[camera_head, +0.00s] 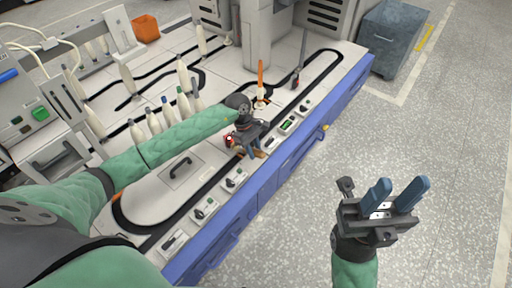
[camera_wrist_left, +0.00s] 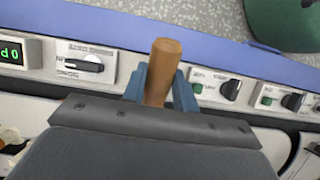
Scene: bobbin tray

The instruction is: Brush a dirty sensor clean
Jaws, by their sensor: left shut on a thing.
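My left gripper (camera_head: 256,153) is over the front edge of the machine top, shut on a brown wooden handle. The handle (camera_wrist_left: 163,68) stands up between the blue fingers in the left wrist view. It looks like a brush handle, but its other end is hidden. A small red part (camera_head: 229,139) with a pale spot sits just left of the gripper; I cannot tell whether it is the sensor, and no dirt can be made out. My right gripper (camera_head: 397,193) is open and empty over the floor at the right.
A black oval track (camera_head: 325,68) runs around the machine top. Several switch panels (camera_head: 205,208) line its blue front edge (camera_head: 300,140). Pale bobbins (camera_head: 137,133) stand at the left. An orange-tipped post (camera_head: 261,75) and a dark post (camera_head: 301,58) rise behind the gripper.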

